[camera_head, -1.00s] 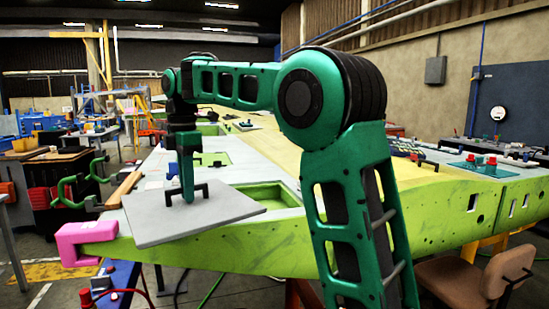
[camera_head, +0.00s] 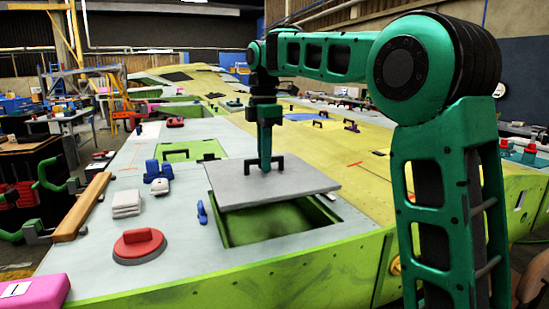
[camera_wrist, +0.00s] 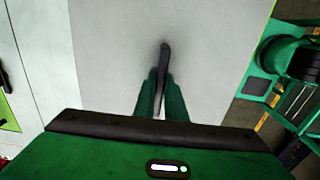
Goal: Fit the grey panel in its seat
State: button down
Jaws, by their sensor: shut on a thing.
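The grey panel (camera_head: 300,187) hangs nearly level from my gripper (camera_head: 265,168), which is shut on the panel's black handle (camera_head: 247,164). The panel is above the green-lined rectangular opening (camera_head: 275,224) in the wing's top. It covers the far part of the opening, and the near part shows below its front edge. The panel looks raised above the wing skin, apart from it. In the wrist view my gripper (camera_wrist: 160,110) straddles the handle (camera_wrist: 164,65), with the grey panel (camera_wrist: 215,50) filling the middle behind it.
On the wing (camera_head: 100,240) left of the opening lie a red round-based handle (camera_head: 139,245), a white stack (camera_head: 127,203), a small blue clamp (camera_head: 202,212), blue blocks (camera_head: 157,171) and a wooden bar (camera_head: 82,207).

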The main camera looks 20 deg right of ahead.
jog(key=shift+d, duration=0.4)
jog(key=shift+f, duration=0.1)
notch_tip(320, 180, down, 7)
dwell(0.8)
jog(key=shift+s+f, duration=0.15)
jog(key=shift+f, duration=1.25)
dwell(1.4)
jog(key=c, duration=1.7)
grip_release()
